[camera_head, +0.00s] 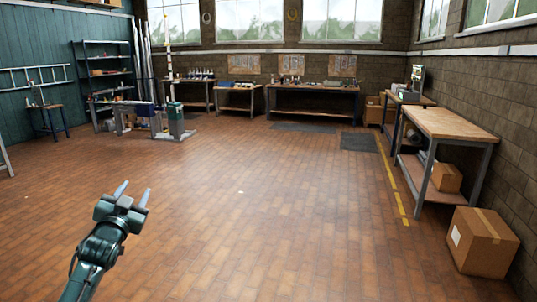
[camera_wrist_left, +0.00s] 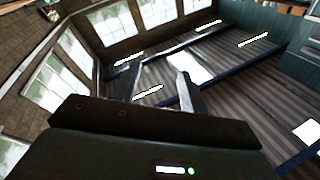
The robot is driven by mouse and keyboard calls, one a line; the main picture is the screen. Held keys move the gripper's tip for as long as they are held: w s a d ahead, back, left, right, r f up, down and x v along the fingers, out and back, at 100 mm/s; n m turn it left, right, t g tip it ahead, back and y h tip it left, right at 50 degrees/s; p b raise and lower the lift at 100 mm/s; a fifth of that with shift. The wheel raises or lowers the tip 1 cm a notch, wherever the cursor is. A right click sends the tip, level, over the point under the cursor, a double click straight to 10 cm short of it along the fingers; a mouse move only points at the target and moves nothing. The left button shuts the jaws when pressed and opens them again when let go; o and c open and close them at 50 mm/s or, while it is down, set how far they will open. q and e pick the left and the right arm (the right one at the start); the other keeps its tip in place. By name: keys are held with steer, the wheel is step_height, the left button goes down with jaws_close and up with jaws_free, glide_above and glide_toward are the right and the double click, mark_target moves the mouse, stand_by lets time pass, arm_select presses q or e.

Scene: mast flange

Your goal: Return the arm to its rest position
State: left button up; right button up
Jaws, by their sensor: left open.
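My left gripper (camera_head: 134,193) is raised at the lower left of the head view. Its two fingers point up and stand apart, with nothing between them. In the left wrist view the gripper (camera_wrist_left: 160,85) shows its fingers apart against windows and the ceiling, and nothing is held. My right gripper is in neither view.
The brick floor (camera_head: 250,200) around my left arm is clear. A cardboard box (camera_head: 484,242) stands at the lower right beside a wooden workbench (camera_head: 450,124). A machine on a stand (camera_head: 172,122), shelves (camera_head: 104,70) and several benches line the far side. A ladder (camera_head: 35,76) hangs at left.

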arm_select(q)
steer(key=s+d+f+n+g+h, duration=0.1)
steer(key=s+d+f+g, duration=0.4)
steer(key=f, duration=0.6)
steer(key=s+d+f, duration=0.3)
steer(key=s+f, duration=0.4)
steer(key=f, duration=0.3)
steer(key=s+d+f+g+h, duration=0.1)
steer(key=s+d+f, duration=0.2)
steer(key=s, duration=0.6)
steer(key=s+d+f+g+h, duration=0.1)
steer(key=s+d+f+g, duration=0.1)
steer(key=s+d, duration=0.3)
steer(key=s+d+f+n+g+h, duration=0.1)
steer(key=s+d+f, duration=0.3)
steer(key=s, duration=0.9)
steer(key=shift+s+f, duration=0.25)
steer(key=shift+f, duration=0.25)
